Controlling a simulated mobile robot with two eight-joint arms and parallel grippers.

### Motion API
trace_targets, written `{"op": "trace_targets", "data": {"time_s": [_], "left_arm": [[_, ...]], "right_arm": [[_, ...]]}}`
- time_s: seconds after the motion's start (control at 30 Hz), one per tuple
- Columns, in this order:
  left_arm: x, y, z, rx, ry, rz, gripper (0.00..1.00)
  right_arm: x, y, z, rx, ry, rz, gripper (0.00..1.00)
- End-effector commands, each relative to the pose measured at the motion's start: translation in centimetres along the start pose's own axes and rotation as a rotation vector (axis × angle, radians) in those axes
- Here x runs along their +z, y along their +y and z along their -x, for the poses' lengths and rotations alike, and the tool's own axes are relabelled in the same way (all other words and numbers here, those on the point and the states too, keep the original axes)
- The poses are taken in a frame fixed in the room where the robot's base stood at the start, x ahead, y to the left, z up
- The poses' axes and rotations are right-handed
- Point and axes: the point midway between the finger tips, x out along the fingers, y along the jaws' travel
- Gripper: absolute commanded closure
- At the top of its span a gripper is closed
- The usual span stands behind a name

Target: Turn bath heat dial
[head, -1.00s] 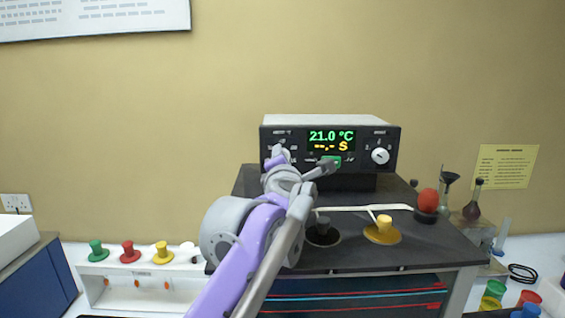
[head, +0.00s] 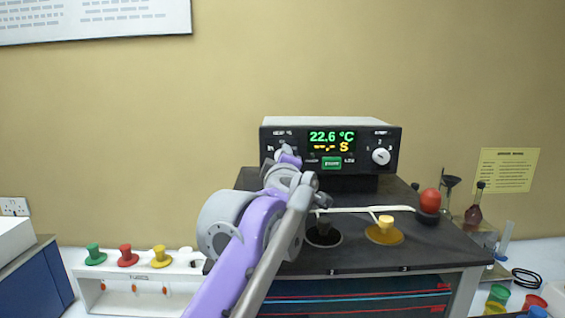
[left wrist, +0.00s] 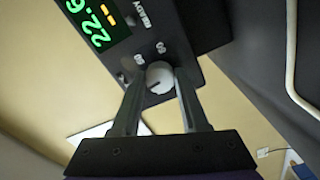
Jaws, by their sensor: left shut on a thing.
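The bath controller (head: 388,135) is a dark box with a light top. Its display (head: 332,141) reads 22.6 °C in green, with yellow dashes and an S below. The heat dial is the white knob at the left of the panel, and my left arm partly covers it in the head view. In the left wrist view the white dial (left wrist: 159,77) sits between the fingertips of my left gripper (left wrist: 160,84), which is shut on it. A second white knob (head: 381,156) is at the right of the panel. My right gripper is not in view.
The black bath top (head: 370,258) below the controller has two round openings, one with a yellow stopper (head: 386,224). A white rack (head: 128,260) with coloured knobs stands left; glassware stands right.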

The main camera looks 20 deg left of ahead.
Motion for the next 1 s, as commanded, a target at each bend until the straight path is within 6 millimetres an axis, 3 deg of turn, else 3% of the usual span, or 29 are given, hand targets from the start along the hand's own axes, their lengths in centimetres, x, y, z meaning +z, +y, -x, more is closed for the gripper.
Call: {"op": "trace_targets", "data": {"time_s": [0.3, 0.83, 0.87, 1.0], "left_arm": [[0.02, -0.02, 0.00, 0.000, 0.000, -0.116, 1.00], [0.01, 0.00, 0.01, 0.000, 0.000, -0.137, 1.00], [0.01, 0.00, 0.00, 0.000, 0.000, -0.137, 0.52], [0.00, 0.00, 0.01, 0.000, 0.000, -0.136, 0.27]], "right_arm": [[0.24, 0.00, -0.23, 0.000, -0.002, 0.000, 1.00], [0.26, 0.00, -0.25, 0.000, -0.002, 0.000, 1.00], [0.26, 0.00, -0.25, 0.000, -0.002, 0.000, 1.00], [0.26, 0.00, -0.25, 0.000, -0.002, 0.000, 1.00]]}}
